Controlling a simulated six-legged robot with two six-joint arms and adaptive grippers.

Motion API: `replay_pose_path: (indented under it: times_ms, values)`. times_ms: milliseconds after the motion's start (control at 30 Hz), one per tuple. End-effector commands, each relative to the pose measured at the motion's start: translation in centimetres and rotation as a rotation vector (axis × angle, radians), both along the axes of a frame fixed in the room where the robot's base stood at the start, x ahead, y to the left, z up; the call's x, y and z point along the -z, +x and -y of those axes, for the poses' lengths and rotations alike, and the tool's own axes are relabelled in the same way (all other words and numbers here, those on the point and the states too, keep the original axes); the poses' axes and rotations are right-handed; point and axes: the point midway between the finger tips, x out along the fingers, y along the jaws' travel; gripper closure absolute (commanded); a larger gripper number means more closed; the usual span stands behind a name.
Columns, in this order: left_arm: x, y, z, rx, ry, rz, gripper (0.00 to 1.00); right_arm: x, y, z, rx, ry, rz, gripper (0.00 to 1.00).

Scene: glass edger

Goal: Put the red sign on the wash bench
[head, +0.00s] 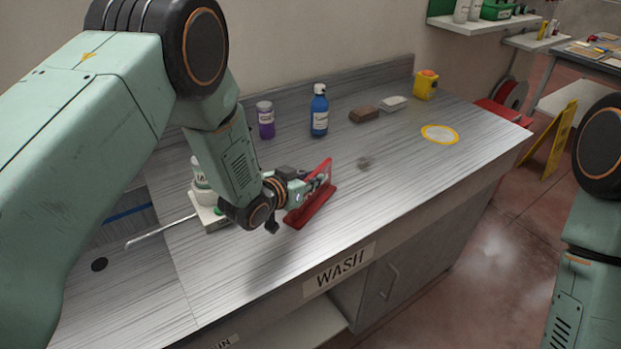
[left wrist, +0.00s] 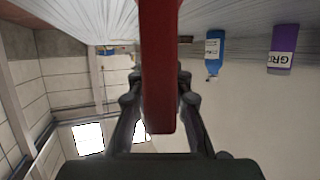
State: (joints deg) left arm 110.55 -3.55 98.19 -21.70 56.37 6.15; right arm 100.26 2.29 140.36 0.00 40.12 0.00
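The red sign (head: 313,206) is at the wash bench (head: 380,185), whose front edge carries a WASH label (head: 339,269). Its base looks to be on or very close to the grey top; contact is hard to tell. My left gripper (head: 318,181) is at the sign's upright part, with its fingers on either side. In the left wrist view the red sign (left wrist: 160,70) runs between the two fingers of my left gripper (left wrist: 160,100), which look closed against it. My right arm shows at the right edge, but its gripper is out of the picture.
A purple bottle (head: 266,120), a blue bottle (head: 319,112), a brown block (head: 364,115), a pale block (head: 393,103) and a yellow item (head: 426,85) stand along the back. A yellow ring (head: 440,134) lies at the right. A white container (head: 202,181) is left of the sign.

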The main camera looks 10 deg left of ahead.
Motion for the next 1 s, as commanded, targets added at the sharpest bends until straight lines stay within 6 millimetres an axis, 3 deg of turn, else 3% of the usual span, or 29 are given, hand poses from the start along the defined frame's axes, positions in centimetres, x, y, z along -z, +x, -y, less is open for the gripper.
replay_pose_path:
  times_ms: [167, 567, 1000]
  values:
    - [0.0, 0.0, 0.0, 0.000, 0.000, 0.000, 0.65, 0.0, 0.0, 0.0, 0.000, 0.000, 0.000, 0.60]
    - [-0.4, -0.5, -0.2, -0.001, 0.000, -0.001, 0.65, -0.2, 0.0, 0.0, 0.000, 0.000, 0.000, 0.60]
    - [-3.1, -6.4, -2.7, -0.002, -0.003, -0.002, 0.65, 0.1, 0.0, 0.0, 0.000, 0.000, 0.000, 0.60]
